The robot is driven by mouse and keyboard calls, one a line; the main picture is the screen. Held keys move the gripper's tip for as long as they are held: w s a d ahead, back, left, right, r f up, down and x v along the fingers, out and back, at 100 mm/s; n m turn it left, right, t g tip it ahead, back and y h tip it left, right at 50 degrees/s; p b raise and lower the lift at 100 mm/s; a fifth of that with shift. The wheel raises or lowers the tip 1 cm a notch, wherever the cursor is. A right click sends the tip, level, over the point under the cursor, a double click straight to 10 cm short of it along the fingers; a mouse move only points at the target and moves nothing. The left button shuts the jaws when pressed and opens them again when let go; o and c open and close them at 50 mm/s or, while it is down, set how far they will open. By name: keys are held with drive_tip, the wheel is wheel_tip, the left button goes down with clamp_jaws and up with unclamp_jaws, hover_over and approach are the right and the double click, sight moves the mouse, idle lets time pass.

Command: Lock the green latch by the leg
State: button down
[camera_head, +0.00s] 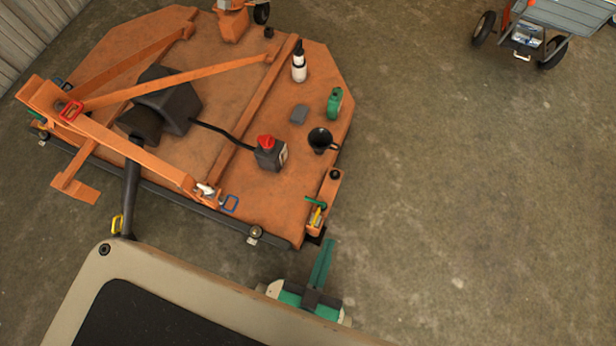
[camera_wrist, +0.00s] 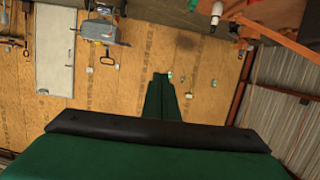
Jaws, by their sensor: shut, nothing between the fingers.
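The orange mower deck (camera_head: 225,140) fills the left of the head view. At its near right corner is an orange leg bracket (camera_head: 331,187). The green latch (camera_head: 315,201) shows there as a short bar lying roughly sideways, above a yellow part (camera_head: 316,215). Whether it is locked cannot be told. My gripper (camera_head: 327,243) is below this corner in the picture, its green fingers together, empty and apart from the latch. The shut fingers also show in the wrist view (camera_wrist: 161,78), where I cannot make out the latch.
A green bottle (camera_head: 334,103), black funnel (camera_head: 320,139), red-capped dark container (camera_head: 270,152) and white bottle (camera_head: 299,65) stand on the deck. A cart (camera_head: 560,22) stands at upper right. The floor (camera_head: 480,200) on the right is clear.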

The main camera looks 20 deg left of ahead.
drive_tip(key=w+a+f+n+g+y, duration=0.1)
drive_tip(key=w+f+n+g, duration=0.1)
drive_tip(key=f+n, duration=0.35)
drive_tip(key=w+a+f+n+g, duration=0.1)
drive_tip(key=a+f+n, duration=0.15)
drive_tip(key=f, duration=0.65)
drive_tip(key=n+g, duration=0.6)
drive_tip(key=n, duration=1.2)
approach(315, 202)
drive_tip(key=s+r, duration=0.7)
drive_tip(key=s, duration=0.1)
drive_tip(key=w+a+f+n+g+h, duration=0.1)
drive_tip(key=w+a+f+n+g, duration=0.2)
drive_tip(key=n, duration=0.6)
drive_tip(key=shift+w+x, duration=0.25)
drive_tip(key=shift+x, duration=0.8)
drive_tip(key=w+f, duration=0.6)
drive_tip(key=f, duration=0.2)
drive_tip(key=shift+w+f, duration=0.25)
drive_tip(key=shift+f, duration=0.05)
